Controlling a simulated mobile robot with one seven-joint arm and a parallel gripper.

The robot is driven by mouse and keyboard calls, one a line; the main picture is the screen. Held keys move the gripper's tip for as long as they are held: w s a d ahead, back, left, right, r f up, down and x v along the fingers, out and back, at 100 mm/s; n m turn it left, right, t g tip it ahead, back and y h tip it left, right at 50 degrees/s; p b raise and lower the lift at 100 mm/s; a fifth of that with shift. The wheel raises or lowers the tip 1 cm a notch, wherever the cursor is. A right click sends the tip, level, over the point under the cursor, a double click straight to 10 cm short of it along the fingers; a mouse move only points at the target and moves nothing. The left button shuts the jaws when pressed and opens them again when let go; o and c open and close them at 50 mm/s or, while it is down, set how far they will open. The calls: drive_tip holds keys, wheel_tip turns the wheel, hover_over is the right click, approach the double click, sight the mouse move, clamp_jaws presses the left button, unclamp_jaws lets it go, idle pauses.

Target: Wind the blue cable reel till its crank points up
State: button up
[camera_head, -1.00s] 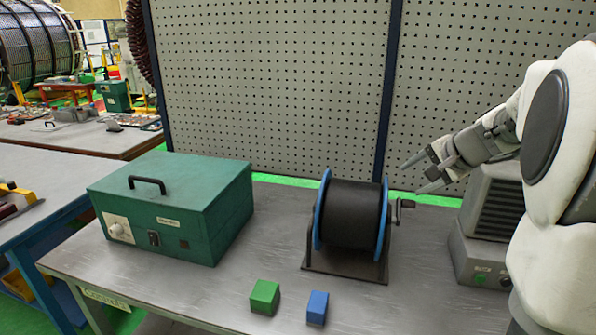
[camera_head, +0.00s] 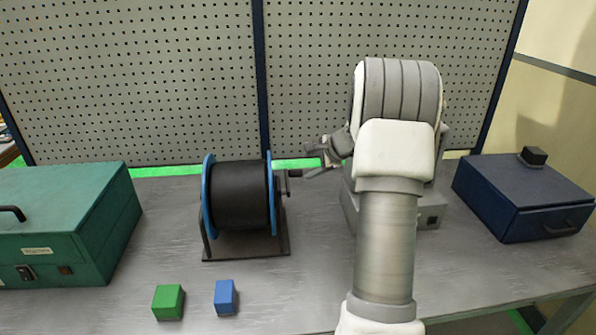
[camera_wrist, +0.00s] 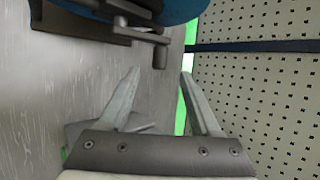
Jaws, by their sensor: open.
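The cable reel (camera_head: 240,195) has a black drum between blue flanges and stands on a dark base on the bench. Its grey crank (camera_head: 289,178) is on the right side. In the wrist view the crank (camera_wrist: 140,34) reaches toward the pegboard side, with its handle (camera_wrist: 160,55) at the end; its exact angle is hard to tell. My gripper (camera_head: 308,160) is open and empty, just right of the crank in the head view. In the wrist view my gripper (camera_wrist: 160,73) has the handle just beyond its fingertips, roughly between them, with no clear contact.
A green box (camera_head: 95,215) stands left of the reel. A green cube (camera_head: 168,302) and a blue block (camera_head: 225,297) lie in front. A grey machine (camera_head: 428,213) is partly hidden behind my arm. A dark blue box (camera_head: 525,200) stands at right. The pegboard (camera_head: 130,80) closes the back.

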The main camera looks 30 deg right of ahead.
sight(297, 172)
drive_tip(key=x, duration=0.7)
drive_tip(key=shift+w+f+p, duration=0.3)
clamp_jaws()
idle(1.1)
